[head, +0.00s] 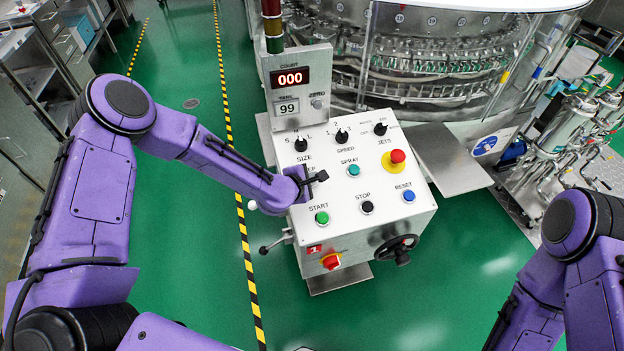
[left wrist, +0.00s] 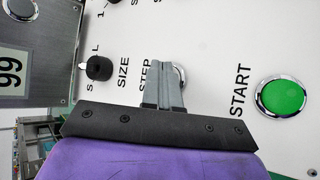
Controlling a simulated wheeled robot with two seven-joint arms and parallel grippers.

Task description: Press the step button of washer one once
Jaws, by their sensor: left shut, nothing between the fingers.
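The white control panel (head: 335,215) of the washer stands in the middle of the head view. My left gripper (head: 322,176) is shut and empty, with its fingertips over the STEP spot. In the left wrist view the closed fingers (left wrist: 165,88) cover most of the step button (left wrist: 182,74); only part of its chrome ring shows, next to the STEP label. I cannot tell whether the fingertips touch the button. A small red tag (head: 314,249), seemingly marked 1, is on the panel's front. My right gripper is out of view; only the right arm shows.
The green START button (head: 321,217) sits close below the gripper, with black STOP (head: 367,207) and blue RESET (head: 408,196) to its right. A red emergency knob (head: 397,156), a teal SPRAY button (head: 353,170) and black selector knobs are farther back. The counter (head: 290,77) reads 000.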

